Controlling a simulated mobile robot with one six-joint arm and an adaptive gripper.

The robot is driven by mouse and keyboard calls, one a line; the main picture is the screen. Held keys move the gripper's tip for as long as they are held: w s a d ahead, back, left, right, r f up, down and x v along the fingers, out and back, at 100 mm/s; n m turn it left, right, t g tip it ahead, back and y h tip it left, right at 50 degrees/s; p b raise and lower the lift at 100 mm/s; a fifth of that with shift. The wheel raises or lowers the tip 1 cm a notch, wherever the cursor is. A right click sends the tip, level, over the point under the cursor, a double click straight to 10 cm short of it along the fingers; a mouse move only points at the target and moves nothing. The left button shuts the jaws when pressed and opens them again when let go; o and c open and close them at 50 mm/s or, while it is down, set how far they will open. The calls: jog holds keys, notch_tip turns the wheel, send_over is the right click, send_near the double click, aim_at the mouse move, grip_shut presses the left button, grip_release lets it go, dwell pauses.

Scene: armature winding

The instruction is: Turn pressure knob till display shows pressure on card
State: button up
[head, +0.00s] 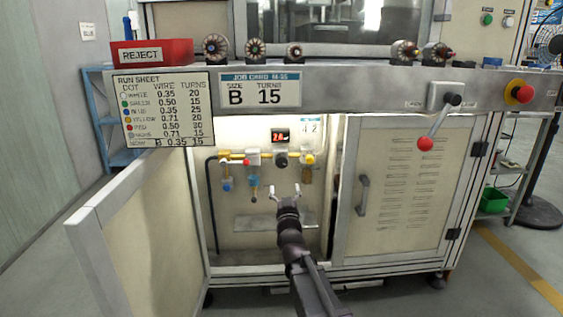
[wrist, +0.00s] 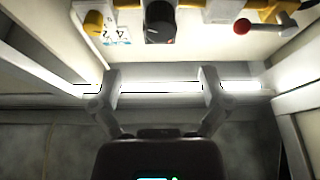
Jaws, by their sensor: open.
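The pressure display (head: 280,135) shows red digits that look like 2.0, too small to be sure. The small card (head: 310,126) to its right reads 4 2, with any point between unclear. The black pressure knob (head: 281,160) sits below the display on the yellow air line. The wrist view, turned over, shows the knob (wrist: 160,22) at the top and the card (wrist: 117,32) beside it. My gripper (head: 285,193) is open and empty, below the knob and apart from it. Its two fingers also show in the wrist view (wrist: 159,78).
The left cabinet door (head: 135,235) stands open; the right door (head: 400,190) is shut. A yellow valve (head: 310,159) is right of the knob, and a red-tipped fitting (head: 250,160) is left. A ledge (head: 250,223) lies low inside. A red-knobbed lever (head: 425,143) hangs outside at right.

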aim_at(282, 165)
jog(key=p+x, duration=0.4)
jog(key=x, duration=0.7)
jog(key=shift+w+r, duration=0.15)
jog(key=shift+w, duration=0.1)
jog(key=c, duration=1.1)
